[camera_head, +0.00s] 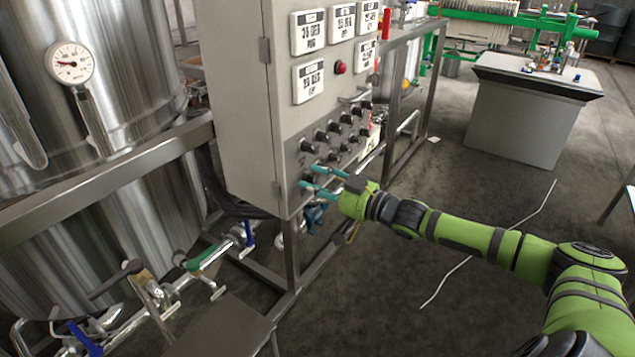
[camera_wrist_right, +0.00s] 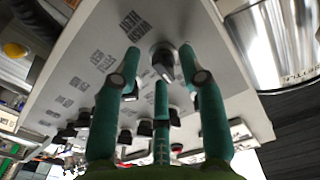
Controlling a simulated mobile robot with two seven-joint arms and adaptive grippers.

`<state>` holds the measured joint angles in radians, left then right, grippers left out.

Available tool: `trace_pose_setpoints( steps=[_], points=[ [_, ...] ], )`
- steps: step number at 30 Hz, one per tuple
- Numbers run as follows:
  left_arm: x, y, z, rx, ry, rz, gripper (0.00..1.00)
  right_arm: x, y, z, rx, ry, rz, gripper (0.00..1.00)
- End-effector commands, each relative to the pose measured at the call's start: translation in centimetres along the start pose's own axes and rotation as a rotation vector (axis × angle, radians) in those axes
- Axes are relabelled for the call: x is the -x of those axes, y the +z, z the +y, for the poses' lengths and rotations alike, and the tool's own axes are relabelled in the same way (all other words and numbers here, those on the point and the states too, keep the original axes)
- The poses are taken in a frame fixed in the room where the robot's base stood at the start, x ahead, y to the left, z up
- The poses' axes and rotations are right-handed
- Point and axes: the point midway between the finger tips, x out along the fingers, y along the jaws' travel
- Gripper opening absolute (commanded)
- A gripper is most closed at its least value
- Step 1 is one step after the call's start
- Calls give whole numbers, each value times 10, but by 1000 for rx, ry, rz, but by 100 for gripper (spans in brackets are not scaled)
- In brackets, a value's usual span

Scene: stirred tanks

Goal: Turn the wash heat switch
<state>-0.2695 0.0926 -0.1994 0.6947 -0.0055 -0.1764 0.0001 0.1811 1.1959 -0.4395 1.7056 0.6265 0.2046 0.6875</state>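The wash heat switch is a dark round knob (camera_wrist_right: 163,62) on the grey control panel (camera_head: 285,130), beside a printed label that appears upside down in the right wrist view and seems to read wash heat. My right gripper (camera_head: 311,177) has teal fingers and reaches the panel's lower left corner. In the right wrist view its fingertips (camera_wrist_right: 160,62) are spread on either side of the knob, with a gap visible on the left; contact on the right is unclear. A third finger is below the knob. In the head view the fingers partly hide this knob. My left gripper is not in view.
Several other dark knobs (camera_head: 334,127) sit in rows close to the gripper. A red button (camera_head: 340,67) and white display units (camera_head: 308,80) are higher on the panel. A steel tank (camera_head: 100,100) stands to the left, and pipes with valves (camera_head: 200,258) run below.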

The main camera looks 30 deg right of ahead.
Motion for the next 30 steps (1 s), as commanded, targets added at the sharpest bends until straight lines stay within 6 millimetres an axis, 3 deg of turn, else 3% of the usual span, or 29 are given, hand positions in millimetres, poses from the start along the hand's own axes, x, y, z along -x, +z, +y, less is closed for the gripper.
trace_pose_setpoints(
  steps=[1,3,20,30],
  points=[
    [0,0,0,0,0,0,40,0,0,0,0,0,0,21],
    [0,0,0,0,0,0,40,0,0,0,0,0,0,0],
    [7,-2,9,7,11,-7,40,0,-3,1,82,4,0,0],
    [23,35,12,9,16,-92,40,0,-5,2,310,7,1,0]
  ],
)
